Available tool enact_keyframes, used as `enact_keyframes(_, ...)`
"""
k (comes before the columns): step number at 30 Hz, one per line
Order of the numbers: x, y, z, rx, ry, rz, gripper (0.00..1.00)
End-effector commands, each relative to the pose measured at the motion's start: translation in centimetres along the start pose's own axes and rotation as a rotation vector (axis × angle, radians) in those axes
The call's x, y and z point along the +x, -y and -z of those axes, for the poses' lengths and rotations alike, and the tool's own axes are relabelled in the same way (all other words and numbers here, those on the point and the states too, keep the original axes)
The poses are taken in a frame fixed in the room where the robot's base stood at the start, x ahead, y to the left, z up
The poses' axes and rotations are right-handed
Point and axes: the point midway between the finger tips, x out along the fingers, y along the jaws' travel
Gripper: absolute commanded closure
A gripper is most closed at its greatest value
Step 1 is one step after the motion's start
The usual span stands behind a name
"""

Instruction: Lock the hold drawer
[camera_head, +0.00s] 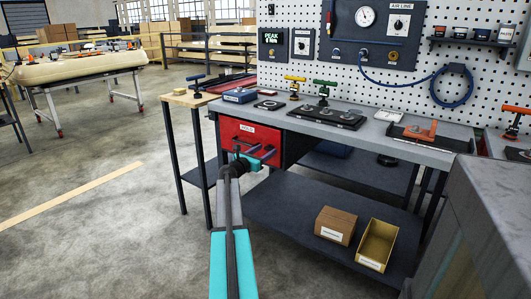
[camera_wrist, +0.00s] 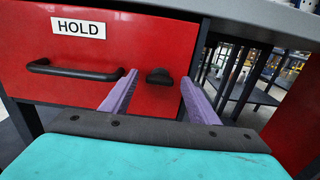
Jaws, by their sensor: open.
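The red hold drawer (camera_head: 237,132) sits under the left end of the grey workbench, with a white HOLD label on its front. In the wrist view the drawer front (camera_wrist: 60,60) fills much of the picture and looks closed. Its black bar handle (camera_wrist: 75,71) is at the left. A black lock knob (camera_wrist: 159,76) is to the right of the handle. My gripper (camera_head: 254,153) is in front of the drawer.
The workbench top (camera_head: 350,135) overhangs the drawer. A lower shelf (camera_head: 290,218) holds a cardboard box (camera_head: 335,225) and a yellow bin (camera_head: 377,245). A small side table (camera_head: 190,98) stands left of the bench. The floor at left is clear.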

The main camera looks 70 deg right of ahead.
Motion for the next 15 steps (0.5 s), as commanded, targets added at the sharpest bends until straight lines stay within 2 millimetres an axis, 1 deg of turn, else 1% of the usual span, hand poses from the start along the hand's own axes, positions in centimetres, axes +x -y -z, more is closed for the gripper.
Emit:
enact_keyframes(4, 0.54, 0.03, 0.01, 0.000, 0.000, 0.001, 0.45)
enact_keyframes(12, 0.55, 0.05, 0.00, 0.000, 0.000, 0.000, 0.45)
enact_keyframes(13, 0.55, 0.05, 0.00, 0.000, 0.000, 0.000, 0.47)
enact_keyframes(15, 0.55, 0.04, 0.00, 0.000, 0.000, 0.000, 0.59)
